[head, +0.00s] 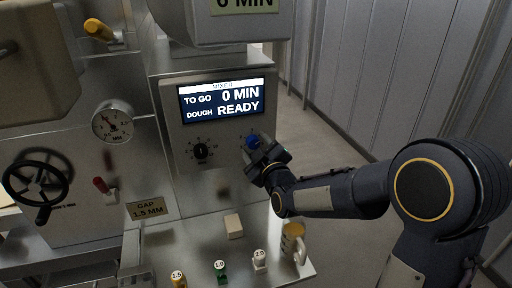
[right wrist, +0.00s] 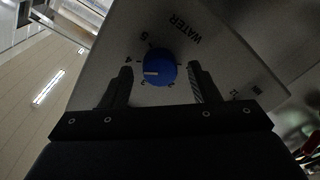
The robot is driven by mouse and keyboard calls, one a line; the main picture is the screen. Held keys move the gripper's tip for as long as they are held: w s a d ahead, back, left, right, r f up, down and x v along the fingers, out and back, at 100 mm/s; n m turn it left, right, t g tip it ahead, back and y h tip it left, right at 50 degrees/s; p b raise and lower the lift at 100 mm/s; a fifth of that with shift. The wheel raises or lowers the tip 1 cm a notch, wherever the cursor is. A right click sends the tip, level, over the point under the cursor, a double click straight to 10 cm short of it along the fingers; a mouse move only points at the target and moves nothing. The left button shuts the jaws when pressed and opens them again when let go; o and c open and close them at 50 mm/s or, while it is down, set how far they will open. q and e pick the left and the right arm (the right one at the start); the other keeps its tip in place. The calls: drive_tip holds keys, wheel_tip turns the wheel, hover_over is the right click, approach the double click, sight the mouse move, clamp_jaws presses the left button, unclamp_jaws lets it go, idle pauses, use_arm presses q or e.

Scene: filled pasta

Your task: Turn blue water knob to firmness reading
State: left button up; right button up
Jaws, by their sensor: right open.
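The blue water knob (head: 252,142) is on the mixer panel, right of a black knob. In the right wrist view the blue knob (right wrist: 160,67) sits under the word WATER, with a dial scale around it. Its white pointer mark points left, near the 4 side of the dial. My right gripper (head: 262,157) is open at the knob, with one finger on either side in the wrist view; I cannot tell whether they touch it. The mixer display (head: 222,99) reads TO GO 0 MIN, DOUGH READY. My left gripper is out of view.
The black knob (head: 200,151) sits left of the blue one. A round dial gauge (head: 113,121), a black handwheel (head: 36,184) and a GAP 1.5 MM plate (head: 149,207) are further left. A beige block (head: 233,226), a mug (head: 293,243) and small numbered pieces stand on the metal shelf below.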

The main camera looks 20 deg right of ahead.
drive_tip(key=c, duration=1)
drive_tip(key=shift+f+m+b, duration=0.25)
drive_tip(key=shift+m+b, duration=0.55)
drive_tip(key=shift+b, duration=0.35)
drive_tip(key=m+b, duration=0.4)
drive_tip(key=shift+b, duration=0.35)
drive_tip(key=m+b, duration=0.2)
drive_tip(key=m, duration=0.1)
drive_tip(key=shift+m+t+b, duration=0.3)
drive_tip(key=shift+m+b, duration=0.05)
drive_tip(key=shift+m, duration=0.05)
drive_tip(key=shift+r+m+h+b, duration=0.1)
drive_tip(key=shift+m+h+b, duration=0.2)
drive_tip(key=shift+m+b, duration=0.85)
drive_tip(key=shift+m, duration=0.45)
drive_tip(key=o, duration=1)
drive_tip(key=shift+d+r, duration=0.1)
